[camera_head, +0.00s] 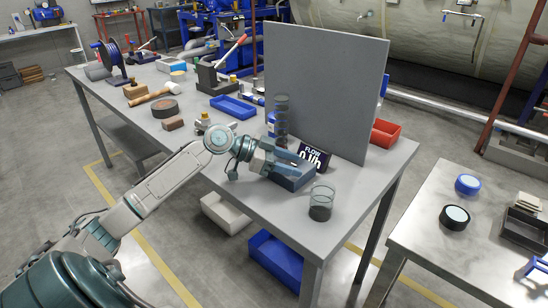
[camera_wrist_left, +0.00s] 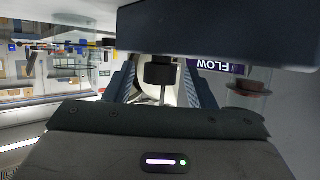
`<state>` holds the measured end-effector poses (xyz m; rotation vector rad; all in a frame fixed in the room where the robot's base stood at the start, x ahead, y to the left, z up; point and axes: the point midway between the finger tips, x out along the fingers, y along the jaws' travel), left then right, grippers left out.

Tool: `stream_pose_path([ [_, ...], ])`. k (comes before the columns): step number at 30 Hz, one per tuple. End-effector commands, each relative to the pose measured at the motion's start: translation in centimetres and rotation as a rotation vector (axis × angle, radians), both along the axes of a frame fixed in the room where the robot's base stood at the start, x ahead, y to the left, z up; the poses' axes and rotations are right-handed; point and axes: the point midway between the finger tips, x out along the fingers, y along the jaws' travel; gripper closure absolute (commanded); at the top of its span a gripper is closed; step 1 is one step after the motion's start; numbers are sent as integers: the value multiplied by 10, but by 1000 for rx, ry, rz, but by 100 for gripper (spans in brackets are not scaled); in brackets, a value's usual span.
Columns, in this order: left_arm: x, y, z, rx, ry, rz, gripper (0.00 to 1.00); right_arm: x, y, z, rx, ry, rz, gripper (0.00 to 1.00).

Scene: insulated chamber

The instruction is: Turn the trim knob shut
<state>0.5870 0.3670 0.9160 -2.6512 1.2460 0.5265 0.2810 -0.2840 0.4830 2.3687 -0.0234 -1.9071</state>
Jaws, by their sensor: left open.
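My left gripper (camera_head: 291,162) reaches in from the left over the bench, close to a blue-grey box (camera_head: 293,180). In the left wrist view its two blue ribbed fingers stand apart, open. A dark round knob (camera_wrist_left: 160,72) shows between them, with gaps on both sides as far as I can tell. The knob is hidden in the head view. A dark FLOW display (camera_head: 314,156) stands just behind the box; its number is partly covered by my gripper. The display's lettering is upside down in the left wrist view (camera_wrist_left: 220,66). My right gripper is not in view.
A clear cylinder (camera_head: 321,204) with dark contents stands right of the box. A tall clear column (camera_head: 282,120) stands behind my wrist. A large grey panel (camera_head: 325,85) rises behind the display. A blue tray (camera_head: 233,107) and a mallet (camera_head: 150,97) lie farther left.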

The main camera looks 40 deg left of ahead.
Motion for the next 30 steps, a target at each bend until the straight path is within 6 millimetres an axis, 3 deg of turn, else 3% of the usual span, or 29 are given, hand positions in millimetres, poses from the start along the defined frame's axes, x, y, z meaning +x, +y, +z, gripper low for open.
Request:
stream_pose_path([
  [17, -32, 39, 21, 7, 7, -1, 50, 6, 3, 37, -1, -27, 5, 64],
  [19, -37, 42, 23, 3, 7, -7, 50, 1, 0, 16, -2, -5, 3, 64],
  [30, -47, 56, 33, 1, 3, -1, 50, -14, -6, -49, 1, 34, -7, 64],
])
